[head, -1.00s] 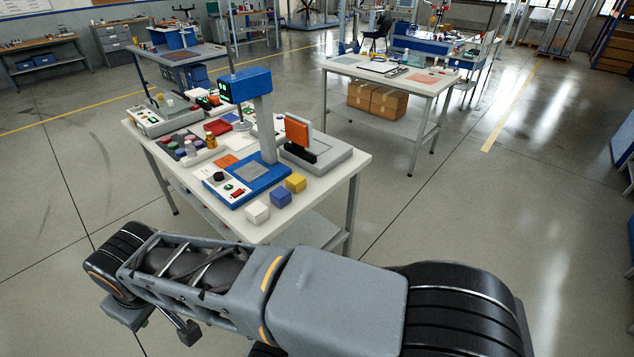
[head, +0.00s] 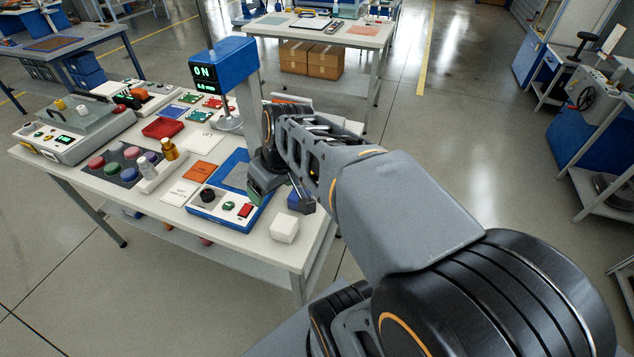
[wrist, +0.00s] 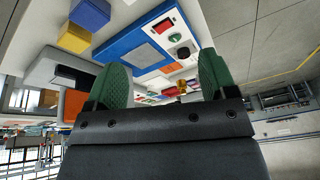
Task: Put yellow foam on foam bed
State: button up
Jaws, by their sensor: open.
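The yellow foam (wrist: 74,38) is a small block on the table, at the upper left of the wrist view. It lies beside a blue block (wrist: 90,13). In the head view my arm hides the yellow foam. A flat grey plate in a blue frame, seemingly the foam bed, shows in the head view (head: 236,177) and the wrist view (wrist: 146,51). No block is visible on it. My gripper (wrist: 162,76) has green fingertips spread apart with nothing between them. It is over the table's right part, and the yellow foam is outside the fingers, to their left in the wrist view.
A white block (head: 284,229) sits near the table's front right edge. A blue column head with a lit display (head: 222,75) rises behind the plate. An orange part (wrist: 73,104) on a grey stand is close to my left finger in the wrist view.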

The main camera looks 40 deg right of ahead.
jog(key=shift+o, duration=1.3)
jog(key=w+d+f+n+y+b, duration=0.1)
jog(key=w+d+f+b, duration=0.1)
jog(key=d, duration=0.4)
jog(key=w+d+f+n+t+y+b, duration=0.1)
jog(key=w+d+f+b, duration=0.2)
jog(key=d+f, duration=0.1)
jog(key=shift+w+d+b, duration=0.3)
jog(key=shift+w+d, duration=0.1)
jog(key=shift+d, duration=0.45)
jog(key=d+f+n+t+y+b, duration=0.1)
jog(key=d+f+n+t+b, duration=0.2)
jog(key=d, duration=0.9)
jog(key=shift+m, duration=0.3)
jog(key=x, duration=0.5)
jog(key=d+x, duration=0.1)
jog(key=x, duration=0.1)
jog(key=shift+w+a+f, duration=0.2)
jog(key=shift+w+f, duration=0.15)
jog(key=shift+x, duration=3.15)
jog(key=shift+s+a, duration=0.1)
jog(key=shift+a, duration=0.1)
jog(key=shift+c, duration=0.2)
jog(key=c, duration=1)
